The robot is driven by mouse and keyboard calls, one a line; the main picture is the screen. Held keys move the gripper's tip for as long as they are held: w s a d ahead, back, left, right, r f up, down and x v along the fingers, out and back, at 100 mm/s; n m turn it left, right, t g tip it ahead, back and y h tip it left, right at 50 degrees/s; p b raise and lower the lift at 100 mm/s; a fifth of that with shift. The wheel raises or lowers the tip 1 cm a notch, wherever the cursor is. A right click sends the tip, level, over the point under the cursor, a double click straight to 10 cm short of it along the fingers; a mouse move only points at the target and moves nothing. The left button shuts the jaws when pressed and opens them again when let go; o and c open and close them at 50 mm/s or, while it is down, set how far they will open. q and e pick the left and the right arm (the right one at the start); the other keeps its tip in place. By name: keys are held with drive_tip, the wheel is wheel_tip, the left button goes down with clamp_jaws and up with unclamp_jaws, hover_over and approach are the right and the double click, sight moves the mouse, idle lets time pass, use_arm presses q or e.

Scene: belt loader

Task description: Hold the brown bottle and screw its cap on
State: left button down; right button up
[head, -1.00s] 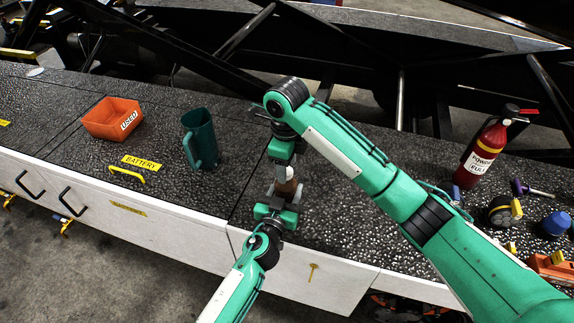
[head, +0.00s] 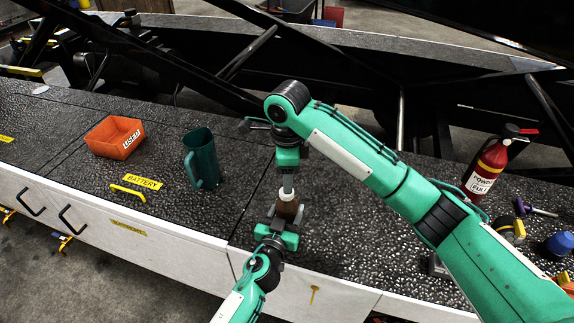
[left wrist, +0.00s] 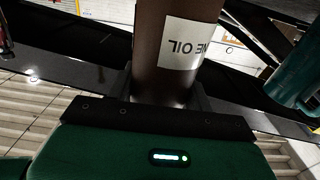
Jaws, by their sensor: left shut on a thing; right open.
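The brown bottle (head: 287,214) stands upright at the middle of the head view. My left gripper (head: 279,231) is shut around its lower part. The left wrist view shows the brown bottle body (left wrist: 150,60) between the fingers, with a white label reading "NE OIL" upside down. A whitish cap (head: 287,196) sits at the bottle's top; whether it is threaded on cannot be told. My right gripper (head: 287,184) points straight down just above the cap, open. Its fingers overlap in this view, and a small gap to the cap cannot be judged.
A dark green mug (head: 203,160) and an orange bin marked "USED" (head: 114,138) stand to the left on the dark speckled worktop (head: 225,205). A red fire extinguisher (head: 487,168) and several tools are at the right. Black beams run behind.

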drive_tip(key=n, duration=0.3)
drive_tip(key=shift+r, duration=0.15)
drive_tip(key=n, duration=0.5)
drive_tip(key=shift+a+r, duration=0.15)
drive_tip(key=n, duration=0.6)
drive_tip(key=shift+r+n, duration=0.25)
drive_tip(key=shift+n, duration=0.15)
drive_tip(key=n, duration=0.3)
drive_tip(key=shift+r, duration=0.1)
drive_tip(key=n, duration=0.4)
drive_tip(key=shift+a+r+n, duration=0.1)
drive_tip(key=shift+r+n, duration=0.05)
drive_tip(key=shift+n, duration=0.25)
drive_tip(key=n, duration=0.6)
drive_tip(key=shift+r, duration=0.2)
drive_tip(key=n, duration=0.8)
drive_tip(key=shift+r, duration=0.2)
drive_tip(key=n, duration=0.4)
drive_tip(key=shift+r+n, duration=0.1)
drive_tip(key=shift+n, duration=0.3)
drive_tip(key=n, duration=0.4)
drive_tip(key=shift+r+n, duration=0.1)
drive_tip(key=shift+n, duration=0.2)
